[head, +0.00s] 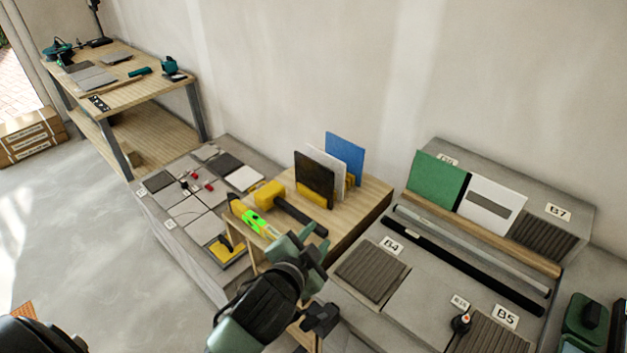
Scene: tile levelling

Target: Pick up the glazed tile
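Several tiles stand upright in a yellow-slotted rack on the wooden stand (362,205): a dark tile (314,178), a pale tile (327,166) partly behind it, and a blue tile (345,155) at the back. A green tile (436,180) and a white tile with a grey bar (490,204) lean on the grey block at right. I cannot tell from looks alone which tile is the glazed one. My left gripper (318,282) is in front of the wooden stand, with its fingers apart and nothing seen between them. My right gripper is not in view.
A yellow mallet (290,208) and a yellow-green level (252,219) lie on the stand, left of the rack. A tiled slab (160,208) is at left. Grey slabs with a ribbed tile (371,272) and long bars (462,264) are at right. A workbench (150,85) stands far left.

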